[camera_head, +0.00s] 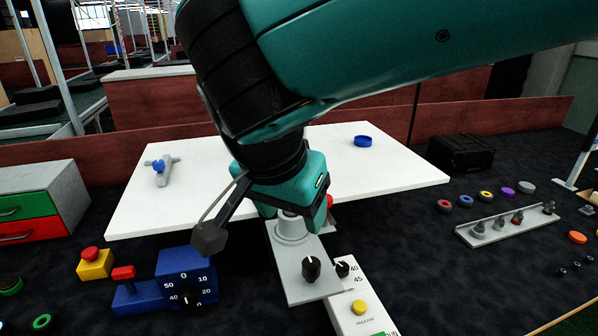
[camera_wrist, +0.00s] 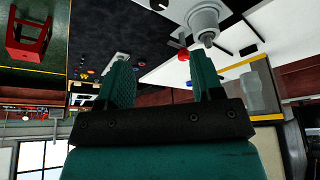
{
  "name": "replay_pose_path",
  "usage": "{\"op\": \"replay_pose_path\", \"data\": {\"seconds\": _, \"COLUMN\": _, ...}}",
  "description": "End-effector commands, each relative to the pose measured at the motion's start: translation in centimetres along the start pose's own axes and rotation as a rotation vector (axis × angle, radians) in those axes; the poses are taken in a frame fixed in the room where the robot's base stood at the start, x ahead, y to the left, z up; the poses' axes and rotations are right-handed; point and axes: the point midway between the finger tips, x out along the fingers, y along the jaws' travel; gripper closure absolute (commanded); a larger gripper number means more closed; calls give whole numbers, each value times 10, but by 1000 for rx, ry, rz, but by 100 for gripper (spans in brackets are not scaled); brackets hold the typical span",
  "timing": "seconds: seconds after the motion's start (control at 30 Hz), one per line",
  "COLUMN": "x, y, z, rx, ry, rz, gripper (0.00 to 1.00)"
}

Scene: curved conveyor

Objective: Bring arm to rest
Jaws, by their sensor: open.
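My teal arm reaches in from the top right in the head view and bends down over the white table (camera_head: 410,180). My gripper (camera_head: 291,212) points down at its end, partly hidden behind my wrist. Below it is a grey plate (camera_head: 303,277) with a round raised base and a black knob (camera_head: 311,268). I cannot tell whether the fingers touch the base. In the wrist view, my gripper (camera_wrist: 162,68) has its two teal fingers wide apart with nothing between them. A grey cylindrical fixture (camera_wrist: 204,18) shows beyond the right finger.
A blue ring (camera_head: 363,141) and a grey part with a blue knob (camera_head: 160,168) lie on the table. A blue dial box (camera_head: 184,277), a yellow box with a red button (camera_head: 94,264) and a drawer unit (camera_head: 40,205) are at left. Coloured discs and a grey rail (camera_head: 507,226) are at right.

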Motion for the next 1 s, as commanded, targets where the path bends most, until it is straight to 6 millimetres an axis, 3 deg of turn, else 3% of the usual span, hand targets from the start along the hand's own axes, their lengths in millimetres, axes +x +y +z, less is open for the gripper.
{"op": "replay_pose_path", "data": {"seconds": 0.13, "x": 10, "y": 39, "z": -27, "rx": -157, "ry": -76, "rz": -23, "gripper": 39}}
{"op": "replay_pose_path", "data": {"seconds": 0.27, "x": 20, "y": 104, "z": -38, "rx": -424, "ry": -195, "rz": -121, "gripper": 39}}
{"op": "replay_pose_path", "data": {"seconds": 0.4, "x": 19, "y": 166, "z": -14, "rx": -692, "ry": -289, "rz": -301, "gripper": 39}}
{"op": "replay_pose_path", "data": {"seconds": 0.5, "x": 13, "y": 193, "z": 10, "rx": -826, "ry": -311, "rz": -431, "gripper": 39}}
{"op": "replay_pose_path", "data": {"seconds": 0.7, "x": 4, "y": 210, "z": 40, "rx": -954, "ry": -307, "rz": -575, "gripper": 39}}
{"op": "replay_pose_path", "data": {"seconds": 1.0, "x": 3, "y": 210, "z": 42, "rx": -965, "ry": -308, "rz": -584, "gripper": 39}}
